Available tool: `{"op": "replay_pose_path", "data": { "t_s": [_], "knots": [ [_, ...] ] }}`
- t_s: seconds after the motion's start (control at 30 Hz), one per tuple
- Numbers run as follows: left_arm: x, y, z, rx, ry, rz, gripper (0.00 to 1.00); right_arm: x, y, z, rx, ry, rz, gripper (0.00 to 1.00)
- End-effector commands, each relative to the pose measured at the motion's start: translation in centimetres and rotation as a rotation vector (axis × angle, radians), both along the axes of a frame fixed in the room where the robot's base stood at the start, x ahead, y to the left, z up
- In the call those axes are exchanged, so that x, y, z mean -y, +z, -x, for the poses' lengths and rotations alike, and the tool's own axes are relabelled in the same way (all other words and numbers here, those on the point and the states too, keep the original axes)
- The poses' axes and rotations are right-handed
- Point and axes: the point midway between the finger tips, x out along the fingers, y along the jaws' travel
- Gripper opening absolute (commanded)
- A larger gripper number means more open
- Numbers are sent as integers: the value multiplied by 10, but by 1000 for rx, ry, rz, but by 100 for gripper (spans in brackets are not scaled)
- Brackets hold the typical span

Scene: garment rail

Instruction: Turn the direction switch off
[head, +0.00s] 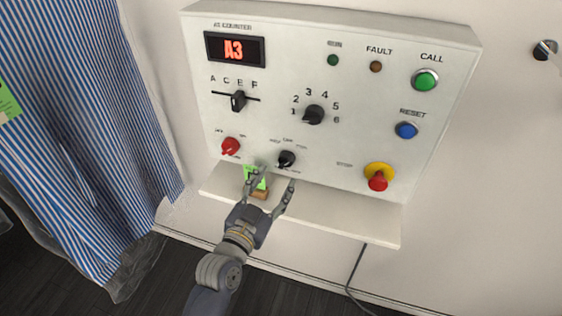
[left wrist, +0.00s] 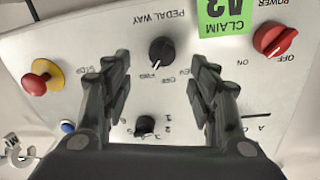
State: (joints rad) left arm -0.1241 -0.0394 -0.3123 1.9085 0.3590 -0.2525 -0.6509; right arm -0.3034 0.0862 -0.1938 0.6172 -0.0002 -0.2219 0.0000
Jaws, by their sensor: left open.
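The direction switch is a black rotary knob (head: 286,158) low in the middle of the white control panel (head: 270,120). In the left wrist view the knob (left wrist: 162,51), upside down, has PEDAL WAY, FWD, OFF and REV around it. Its pale pointer mark seems to aim at FWD. My left gripper (head: 271,179) is open and empty, just below and in front of the knob in the head view. In the left wrist view its fingers (left wrist: 160,60) stand to either side of the knob, apart from it. My right gripper is not in view.
A red power knob (head: 230,147) is left of the switch. A black numbered dial (head: 313,115) is above it, a red-and-yellow stop button (head: 378,178) to the right. A green claim ticket (head: 252,180) stands on the ledge (head: 340,216) behind my gripper. Striped cloth (head: 75,120) hangs at left.

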Motion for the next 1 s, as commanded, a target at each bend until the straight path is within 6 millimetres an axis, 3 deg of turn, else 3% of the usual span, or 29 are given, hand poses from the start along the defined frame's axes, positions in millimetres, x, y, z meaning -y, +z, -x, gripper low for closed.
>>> {"op": "replay_pose_path", "data": {
  "t_s": [0.2,0.4,0.6,0.87,1.0],
  "knots": [
    [15,2,-36,1,1,0,54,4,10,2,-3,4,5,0],
    [23,1,-57,0,1,0,54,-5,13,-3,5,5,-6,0],
    [26,0,-65,-1,1,0,54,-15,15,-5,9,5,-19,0],
    [27,-1,-65,-1,1,0,54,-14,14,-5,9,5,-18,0],
    [27,-1,-65,-1,1,0,24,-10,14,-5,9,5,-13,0]
  ]
}}
